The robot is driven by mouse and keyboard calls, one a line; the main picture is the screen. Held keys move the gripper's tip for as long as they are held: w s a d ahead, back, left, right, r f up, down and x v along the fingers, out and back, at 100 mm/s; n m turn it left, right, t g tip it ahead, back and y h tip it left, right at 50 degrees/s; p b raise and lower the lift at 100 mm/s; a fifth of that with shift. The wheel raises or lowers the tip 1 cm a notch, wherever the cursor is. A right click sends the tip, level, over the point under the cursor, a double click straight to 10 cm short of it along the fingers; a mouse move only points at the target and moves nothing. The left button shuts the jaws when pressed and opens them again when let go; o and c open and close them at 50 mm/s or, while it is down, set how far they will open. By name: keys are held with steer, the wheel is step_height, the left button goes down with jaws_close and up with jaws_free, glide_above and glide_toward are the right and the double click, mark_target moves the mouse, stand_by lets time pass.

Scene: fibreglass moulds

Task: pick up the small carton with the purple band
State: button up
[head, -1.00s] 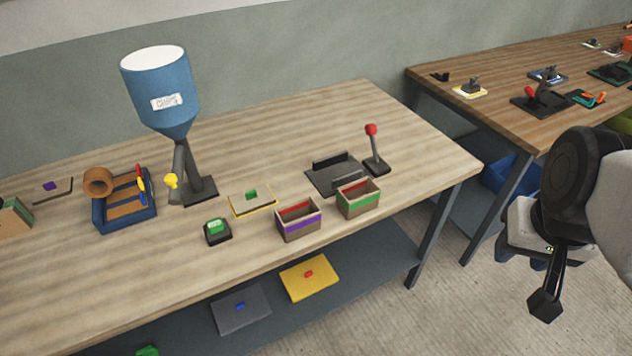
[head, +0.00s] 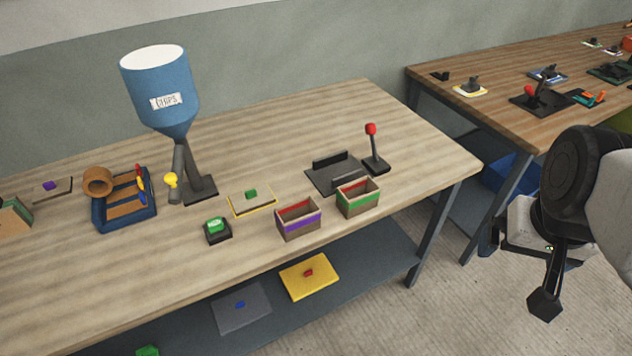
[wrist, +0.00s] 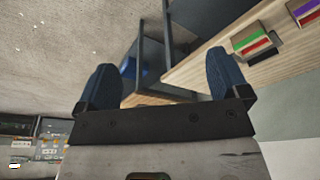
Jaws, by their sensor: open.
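The small carton with the purple band (head: 299,219) stands open-topped on the near wooden bench, close to its front edge, with a red patch inside. It also shows in the wrist view (wrist: 306,12), cut off at the upper right edge. A similar carton with a green band (head: 358,200) stands just right of it, apart from it. My gripper (wrist: 162,76) is open with nothing between its two blue fingers. In the head view my arm is at the right, off the bench and well away from the cartons.
A blue hopper (head: 160,85) on a dark stand rises at the back left. Behind the cartons are a dark tray fixture (head: 328,180) and a red-knobbed lever (head: 374,150). A green-button box (head: 217,230) sits left. A second bench (head: 500,75) stands at right, across a gap.

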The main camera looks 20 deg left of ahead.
steer(key=shift+w+a, duration=0.1)
steer(key=w+a+f+n+g+h, duration=0.1)
steer(key=w+a+f+n+h, duration=0.35)
steer(key=w+a+n, duration=0.5)
steer(key=w+a+f+n+h, duration=0.4)
steer(key=w+a+f+n, duration=0.15)
steer(key=a, duration=0.65)
steer(key=a+f+n+t, duration=0.1)
steer(key=a+f+n, duration=0.1)
steer(key=a, duration=0.3)
steer(key=s+a+f+n+t+h, duration=0.1)
steer(key=a+f+n, duration=0.1)
steer(key=a, duration=0.3)
steer(key=a+f+n+t, duration=0.2)
steer(key=a+n, duration=0.1)
steer(key=a, duration=0.2)
steer(key=shift+s+a+f+h, duration=0.25)
steer(key=shift+a+f, duration=0.05)
steer(key=n+t, duration=0.2)
glide_above(280, 225)
step_height(280, 225, down, 3)
steer(key=shift+r, duration=0.2)
steer(key=s+a+f+n+t, duration=0.2)
steer(key=s+a+f+n, duration=0.1)
steer(key=shift+s+a+f, duration=0.25)
steer(key=shift+a, duration=0.05)
